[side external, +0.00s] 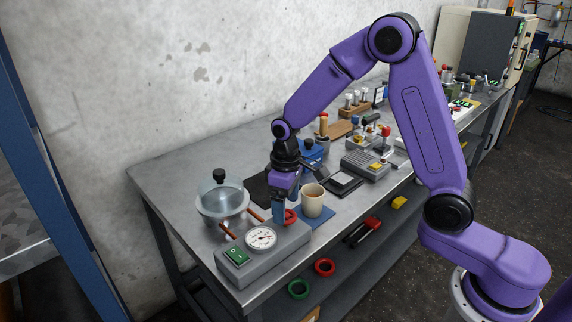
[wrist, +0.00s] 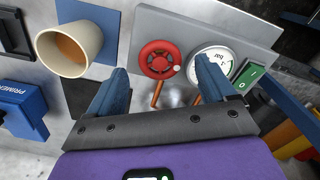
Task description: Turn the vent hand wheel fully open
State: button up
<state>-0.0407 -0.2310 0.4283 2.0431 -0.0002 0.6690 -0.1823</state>
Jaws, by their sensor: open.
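The red vent hand wheel (wrist: 160,58) is on a grey panel box (wrist: 205,25), with a pale knob on its rim. It also shows in the side view (side external: 291,216), partly hidden by my gripper. My gripper (side external: 278,220) points down just beside the wheel, over the box. In the wrist view my gripper (wrist: 163,72) is open and empty, with one blue finger on each side of the wheel's lower edge. The fingertips look apart from the wheel; their height above it is hard to tell. The right finger partly covers the dial gauge (wrist: 213,58).
A tan cup (side external: 312,201) stands on a blue mat (side external: 318,218) close to my gripper. A glass vessel (side external: 222,200) with copper pipes stands behind the box. A green switch (side external: 236,255) is on the box's left end. The bench's left rear corner (side external: 160,170) is clear.

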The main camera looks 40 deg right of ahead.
notch_tip(320, 180, up, 15)
jog(key=shift+f, duration=0.15)
jog(key=shift+s, duration=0.1)
dwell(0.3)
jog(key=s+d+f+n, duration=0.2)
jog(key=s+f+n, duration=0.1)
jog(key=s, duration=1.1)
jog(key=s+d+f+n, duration=0.2)
jog(key=s+n, duration=0.2)
jog(key=s, duration=1.1)
jog(key=shift+f, duration=0.4)
